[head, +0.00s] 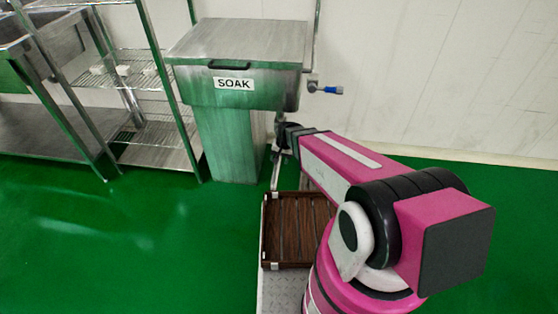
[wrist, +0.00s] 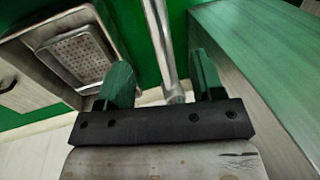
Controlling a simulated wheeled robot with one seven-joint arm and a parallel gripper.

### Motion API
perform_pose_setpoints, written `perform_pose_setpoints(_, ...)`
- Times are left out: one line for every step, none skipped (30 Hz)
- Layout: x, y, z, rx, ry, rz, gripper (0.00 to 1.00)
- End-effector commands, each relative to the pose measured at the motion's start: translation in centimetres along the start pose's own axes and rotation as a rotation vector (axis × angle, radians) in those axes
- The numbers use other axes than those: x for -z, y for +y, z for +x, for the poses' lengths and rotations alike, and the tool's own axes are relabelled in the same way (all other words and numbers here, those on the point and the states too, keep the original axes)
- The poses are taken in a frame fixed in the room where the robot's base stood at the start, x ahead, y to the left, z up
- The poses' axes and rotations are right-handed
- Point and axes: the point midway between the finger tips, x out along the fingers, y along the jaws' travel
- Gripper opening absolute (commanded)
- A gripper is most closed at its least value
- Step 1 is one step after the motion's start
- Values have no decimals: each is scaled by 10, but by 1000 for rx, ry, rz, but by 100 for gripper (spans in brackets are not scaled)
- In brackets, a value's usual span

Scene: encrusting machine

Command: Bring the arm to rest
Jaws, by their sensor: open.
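My pink arm reaches forward from the lower right in the head view. Its far end, with a black wrist, is in front of the right side of the steel SOAK tank (head: 235,65). In the wrist view my gripper (wrist: 162,74) is open, its two fingers wide apart with nothing held between them. A metal pole (wrist: 161,40) shows in the gap between the fingers, and I cannot tell how far beyond them it is. In the head view the fingers are too small to make out.
A brown slatted crate (head: 267,228) lies low beside my arm, partly hidden by it. A wire shelf rack (head: 150,127) and a steel sink table (head: 35,60) stand left. A blue-handled valve (head: 332,90) sticks out right of the tank. Green floor (head: 130,240) is clear at left.

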Motion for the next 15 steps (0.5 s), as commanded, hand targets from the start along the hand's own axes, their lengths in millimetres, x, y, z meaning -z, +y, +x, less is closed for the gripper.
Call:
perform_pose_setpoints(0, 0, 0, 0, 0, 0, 61)
perform_pose_setpoints(0, 0, 0, 0, 0, 0, 61)
perform_pose_setpoints(0, 0, 0, 0, 0, 0, 61)
perform_pose_setpoints(0, 0, 0, 0, 0, 0, 61)
perform_pose_setpoints(0, 1, -1, 0, 0, -1, 61)
perform_pose_setpoints(0, 2, -4, -2, 1, -2, 61)
perform_pose_setpoints(-1, 5, -8, -4, 2, -4, 61)
perform_pose_setpoints(-1, 8, -13, -7, 3, -7, 61)
perform_pose_setpoints(-2, 14, -23, -13, 5, -13, 61)
perform_pose_setpoints(-3, 20, -32, -19, 6, -19, 61)
perform_pose_setpoints(-4, 26, -42, -27, 8, -26, 61)
perform_pose_setpoints(-6, 36, -58, -38, 9, -36, 61)
perform_pose_setpoints(-7, 45, -70, -47, 10, -45, 61)
perform_pose_setpoints(-10, 54, -83, -58, 11, -54, 61)
perform_pose_setpoints(-13, 66, -100, -72, 12, -66, 61)
